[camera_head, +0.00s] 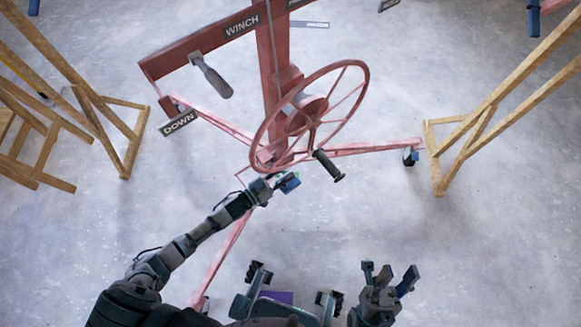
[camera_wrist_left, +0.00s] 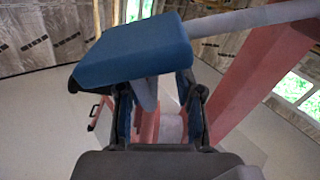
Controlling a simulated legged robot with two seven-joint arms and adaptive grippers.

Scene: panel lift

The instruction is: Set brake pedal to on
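The blue block that looks like the brake pedal (camera_head: 289,184) is low on the red winch stand, below the wheel. It looms large in the left wrist view (camera_wrist_left: 135,50), joined to a pale rod running right. My left gripper (camera_head: 277,180) is right at this block. In the wrist view its two fingers (camera_wrist_left: 160,110) stand apart, with a grey piece between them; their tips are hidden behind the block. I cannot tell whether they touch it, nor read the pedal's on or off setting. My right gripper (camera_head: 388,278) is open and empty at the lower right.
The red winch stand (camera_head: 272,60) carries a large handwheel (camera_head: 357,105) with a black crank grip (camera_head: 328,166) close to my left gripper. A grey-handled lever (camera_head: 211,76) hangs by the DOWN sign (camera_head: 180,122). Wooden frames stand left (camera_head: 125,150) and right (camera_head: 437,160).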

